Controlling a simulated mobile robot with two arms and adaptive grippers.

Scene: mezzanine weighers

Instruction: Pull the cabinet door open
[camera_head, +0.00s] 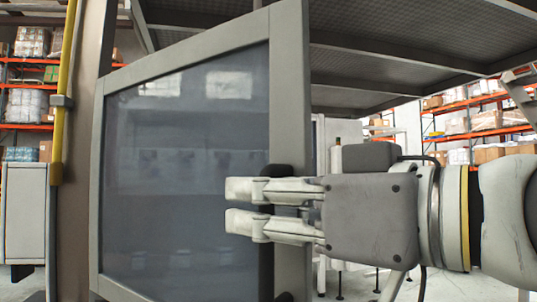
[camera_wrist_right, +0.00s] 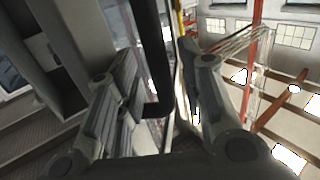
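The cabinet door (camera_head: 185,160) is a grey frame around a dark, reflective glass panel, seen at an angle in the head view. Its right edge looks nearer to me than its left. A dark upright handle (camera_head: 267,265) is on the right side of its frame. My right gripper (camera_head: 245,205) comes in from the right, with its fingers across the handle and hiding its middle. In the right wrist view, the black handle (camera_wrist_right: 151,50) runs between the fingers (camera_wrist_right: 158,75), closer to the left one. A gap shows at the right finger. My left gripper is not in view.
A yellow pole (camera_head: 64,95) and a brown post stand left of the door. Orange racks with boxes (camera_head: 490,120) are at the far right and left. A dark mezzanine deck (camera_head: 400,30) spans overhead.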

